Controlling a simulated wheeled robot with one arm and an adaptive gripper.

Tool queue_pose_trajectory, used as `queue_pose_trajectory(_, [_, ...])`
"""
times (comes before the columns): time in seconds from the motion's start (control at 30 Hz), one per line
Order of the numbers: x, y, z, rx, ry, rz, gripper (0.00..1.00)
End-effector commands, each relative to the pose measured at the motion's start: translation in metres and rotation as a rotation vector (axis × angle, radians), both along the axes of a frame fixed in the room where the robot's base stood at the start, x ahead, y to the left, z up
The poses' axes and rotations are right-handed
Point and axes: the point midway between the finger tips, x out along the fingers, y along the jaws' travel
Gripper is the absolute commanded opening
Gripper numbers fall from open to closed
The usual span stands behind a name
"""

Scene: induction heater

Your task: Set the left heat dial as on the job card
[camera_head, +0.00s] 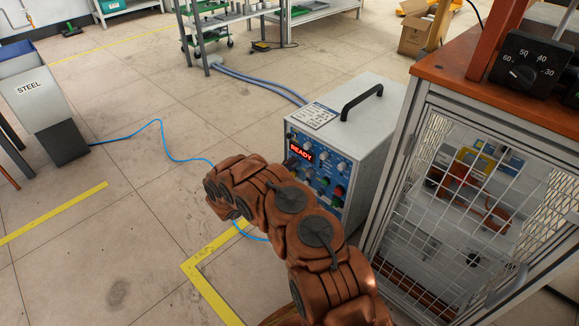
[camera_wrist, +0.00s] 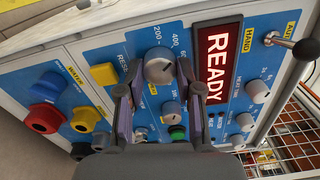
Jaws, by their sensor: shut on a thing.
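The heater is a grey-white box (camera_head: 375,110) with a blue front panel and a red READY display (camera_head: 301,150). A white printed sheet (camera_head: 314,115) lies on its top; its text is too small to read. In the wrist view a large grey dial (camera_wrist: 158,66) has a scale showing 200, 400 and 600, beside the READY display (camera_wrist: 216,64). My gripper (camera_wrist: 154,78) has its fingers on both sides of this dial, shut on it. The dial's exact pointer position is unclear. Smaller grey knobs (camera_wrist: 257,91) are right of the display.
A HAND/AUTO lever (camera_wrist: 292,44) sticks out beside the display. A wire-mesh cabinet (camera_head: 462,200) stands close right of the box. A blue cable (camera_head: 165,145) crosses the open floor at left.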

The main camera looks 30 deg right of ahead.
Motion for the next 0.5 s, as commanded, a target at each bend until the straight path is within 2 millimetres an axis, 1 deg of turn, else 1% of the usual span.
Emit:
queue_pose_trajectory(0.1, [0.0001,0.0,-0.0004,0.001,0.0,0.0,0.01])
queue_pose_trajectory(0.13, [0.0,0.0001,-0.0005,0.001,0.0,0.0,0.37])
queue_pose_trajectory(0.3, [0.0,0.0,-0.0003,0.001,-0.001,0.0,0.55])
queue_pose_trajectory(0.37, [0.0,0.0,-0.0003,0.001,-0.001,0.0,0.61])
queue_pose_trajectory(0.5, [0.0,0.0,-0.0001,0.0,-0.001,0.0,0.61])
